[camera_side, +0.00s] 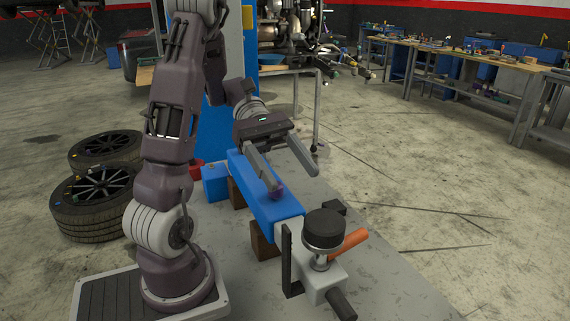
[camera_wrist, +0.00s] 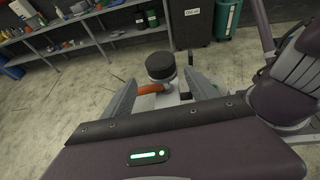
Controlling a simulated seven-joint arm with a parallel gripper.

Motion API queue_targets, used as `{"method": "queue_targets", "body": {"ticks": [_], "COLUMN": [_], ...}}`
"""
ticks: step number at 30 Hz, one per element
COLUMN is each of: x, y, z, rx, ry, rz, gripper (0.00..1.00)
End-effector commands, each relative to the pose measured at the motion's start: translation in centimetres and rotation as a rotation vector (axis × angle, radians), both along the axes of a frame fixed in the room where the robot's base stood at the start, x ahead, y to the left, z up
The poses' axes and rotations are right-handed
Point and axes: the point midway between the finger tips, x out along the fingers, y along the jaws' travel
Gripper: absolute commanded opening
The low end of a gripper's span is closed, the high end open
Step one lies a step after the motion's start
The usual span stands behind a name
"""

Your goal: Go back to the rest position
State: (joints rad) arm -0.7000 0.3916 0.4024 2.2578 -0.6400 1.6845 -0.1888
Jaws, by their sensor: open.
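My gripper (camera_side: 284,167) is above the long blue beam (camera_side: 262,194) on the grey work table, its two fingers spread apart with no object seen between them.
The black knob sits on a grey fixture (camera_side: 318,275) at the beam's near end. A blue box (camera_side: 215,183) stands left of the beam. Stacked tyres (camera_side: 92,203) are on the floor at left. A workbench (camera_side: 470,68) stands far right. Open floor lies right of the table.

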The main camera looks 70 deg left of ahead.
Motion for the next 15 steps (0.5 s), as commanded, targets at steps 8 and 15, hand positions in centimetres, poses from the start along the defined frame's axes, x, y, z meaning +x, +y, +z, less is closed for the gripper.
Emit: {"method": "queue_targets", "body": {"ticks": [8,15], "x": [-0.3,-0.5], "y": [1.8,1.2], "z": [0.8,0.9], "rx": [-0.001,0.023], "ry": [0.002,-0.013], "rz": [0.0,-0.028], "gripper": [0.68,0.68]}}
